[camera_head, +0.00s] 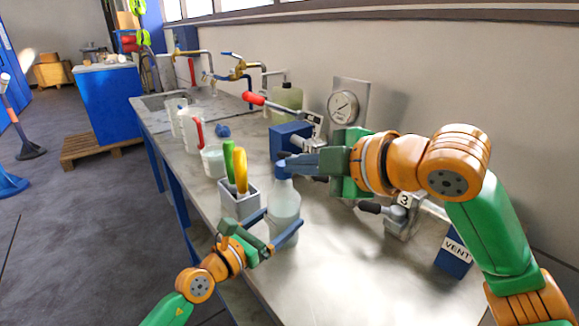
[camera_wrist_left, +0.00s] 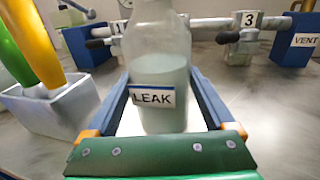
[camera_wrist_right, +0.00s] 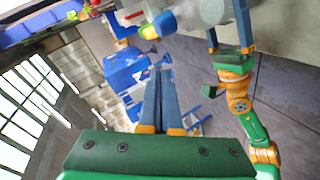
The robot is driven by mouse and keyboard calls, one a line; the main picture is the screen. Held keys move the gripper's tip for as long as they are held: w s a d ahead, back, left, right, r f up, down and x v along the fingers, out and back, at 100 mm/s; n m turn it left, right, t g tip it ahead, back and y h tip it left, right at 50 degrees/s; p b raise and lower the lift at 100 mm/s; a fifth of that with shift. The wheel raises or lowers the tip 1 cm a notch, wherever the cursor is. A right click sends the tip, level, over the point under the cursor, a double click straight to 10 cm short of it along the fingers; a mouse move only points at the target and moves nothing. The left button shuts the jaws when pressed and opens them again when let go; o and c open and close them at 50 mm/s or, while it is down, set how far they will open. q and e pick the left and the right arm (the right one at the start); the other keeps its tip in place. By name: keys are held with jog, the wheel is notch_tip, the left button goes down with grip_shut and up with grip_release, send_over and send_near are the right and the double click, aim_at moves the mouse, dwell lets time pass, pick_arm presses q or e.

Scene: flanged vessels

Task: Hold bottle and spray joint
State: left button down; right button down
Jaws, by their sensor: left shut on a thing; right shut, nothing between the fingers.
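A clear squeeze bottle (camera_head: 284,203) of pale liquid stands upright at the front edge of the bench; in the left wrist view the bottle (camera_wrist_left: 160,70) bears a LEAK label. My left gripper (camera_head: 282,220) is shut on its lower body, one finger on each side. My right gripper (camera_head: 284,165) is shut and empty, its fingertips by the bottle's top and hiding part of it. In the right wrist view its fingers (camera_wrist_right: 160,68) are together. Behind runs a pipe with a tag 3 (camera_head: 404,200) and a VENT block (camera_head: 455,255). I cannot tell which joint is meant.
A grey holder (camera_head: 240,205) with green and yellow handles stands close left of the bottle. Jugs (camera_head: 192,128) and a beaker (camera_head: 213,160) stand farther back. The bench front right is clear.

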jog(key=w+a+f, duration=0.1)
jog(key=w+f, duration=0.2)
jog(key=w, duration=0.2)
jog(key=shift+w+a+f, duration=0.2)
jog(key=shift+f, duration=0.1)
